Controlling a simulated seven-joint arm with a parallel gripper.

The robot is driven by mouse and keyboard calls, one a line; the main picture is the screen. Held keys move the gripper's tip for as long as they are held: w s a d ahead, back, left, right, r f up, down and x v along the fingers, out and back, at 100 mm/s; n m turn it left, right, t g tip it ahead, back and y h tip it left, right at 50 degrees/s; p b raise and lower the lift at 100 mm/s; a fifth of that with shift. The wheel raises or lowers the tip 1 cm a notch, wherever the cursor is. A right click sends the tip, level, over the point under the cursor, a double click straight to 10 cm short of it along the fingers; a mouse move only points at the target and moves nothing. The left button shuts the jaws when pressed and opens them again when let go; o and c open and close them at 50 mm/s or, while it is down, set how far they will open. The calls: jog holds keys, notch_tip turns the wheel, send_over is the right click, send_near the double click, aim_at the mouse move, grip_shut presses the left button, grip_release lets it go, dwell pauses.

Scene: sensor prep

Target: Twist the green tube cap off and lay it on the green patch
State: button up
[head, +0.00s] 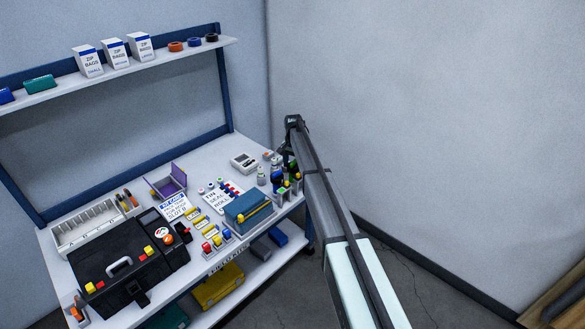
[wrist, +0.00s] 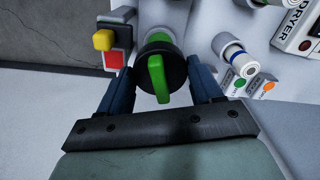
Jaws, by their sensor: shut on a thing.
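The green tube cap (wrist: 157,80) fills the middle of the wrist view, a dark round body with a raised green bar across it. My gripper (wrist: 160,72) has one finger on each side of it and is shut on it. What is under the cap is mostly hidden, so I cannot tell whether it still sits on its tube. The green patch (wrist: 240,83) is a small green dot on a pale block to the right of the cap, beside an orange dot (wrist: 268,87). In the head view my gripper (head: 287,166) is at the bench's right end, small and partly hidden.
A white tube with a blue ring (wrist: 232,52) stands close to the right finger. A holder with yellow and red parts (wrist: 113,60) is close on the left. A labelled dryer (wrist: 300,28) is at the upper right. A teal box (head: 247,212) lies left of the tubes.

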jog(key=shift+n, duration=0.3)
jog(key=n, duration=0.3)
jog(key=shift+n, duration=0.3)
jog(key=shift+n, duration=0.3)
jog(key=n, duration=0.3)
jog(key=shift+n, duration=0.3)
jog(key=shift+r, duration=0.15)
jog(key=shift+r, duration=2.35)
